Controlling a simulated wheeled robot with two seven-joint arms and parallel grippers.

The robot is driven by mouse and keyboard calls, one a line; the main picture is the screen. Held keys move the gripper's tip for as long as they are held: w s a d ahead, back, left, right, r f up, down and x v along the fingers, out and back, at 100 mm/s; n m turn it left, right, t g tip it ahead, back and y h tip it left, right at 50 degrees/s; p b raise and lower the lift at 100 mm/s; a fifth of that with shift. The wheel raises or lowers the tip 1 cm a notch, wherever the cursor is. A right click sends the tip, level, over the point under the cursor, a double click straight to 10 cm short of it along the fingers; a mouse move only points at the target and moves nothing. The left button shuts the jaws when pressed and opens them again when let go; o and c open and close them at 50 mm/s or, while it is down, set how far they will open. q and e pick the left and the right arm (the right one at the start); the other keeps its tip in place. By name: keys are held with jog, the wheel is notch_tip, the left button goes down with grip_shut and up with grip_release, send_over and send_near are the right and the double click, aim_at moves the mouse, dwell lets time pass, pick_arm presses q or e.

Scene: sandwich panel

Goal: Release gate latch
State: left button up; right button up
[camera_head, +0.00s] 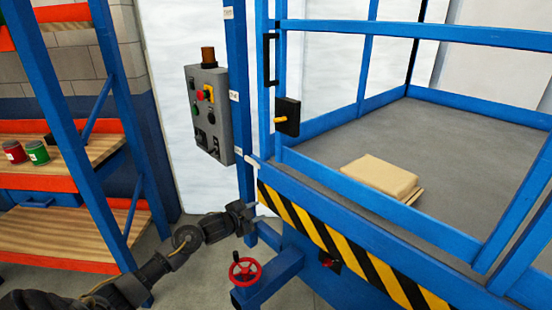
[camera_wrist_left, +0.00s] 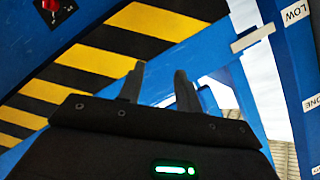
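The gate latch (camera_head: 288,117) is a black box with a short yellow lever (camera_head: 281,120) on the blue gate post of the lift platform, in the head view. The lever points left, roughly level. A black upright pull handle (camera_head: 271,60) is above it. My left gripper (camera_head: 254,210) is low beside the platform's striped edge, well below the latch and apart from it. In the left wrist view its two dark fingers (camera_wrist_left: 159,86) stand apart with nothing held between them. The latch does not show in the wrist view. My right gripper is in neither view.
A grey control box (camera_head: 207,112) hangs on the blue mast left of the gate. A red handwheel (camera_head: 245,270) and a red knob (camera_head: 328,263) are below the striped edge (camera_head: 330,243). A wrapped package (camera_head: 380,176) lies on the platform. Shelves with cans stand at left.

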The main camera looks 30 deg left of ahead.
pick_arm(q)
jog(key=w+a+r+m+t+h, duration=0.1)
jog(key=w+r+m, duration=0.1)
jog(key=r, duration=0.7)
jog(key=w+a+r+m+t+h, duration=0.1)
jog(key=r+m, duration=0.1)
jog(key=r, duration=0.7)
jog(key=m+t+h+p, duration=0.1)
jog(key=m+p, duration=0.1)
jog(key=m, duration=0.1)
send_near(278, 121)
jog(key=p+x, duration=0.3)
jog(key=x, duration=0.5)
jog(key=shift+w+a+r, duration=0.1)
jog(key=shift+w, duration=0.2)
jog(key=shift+w+d, duration=0.2)
jog(key=shift+w, duration=0.3)
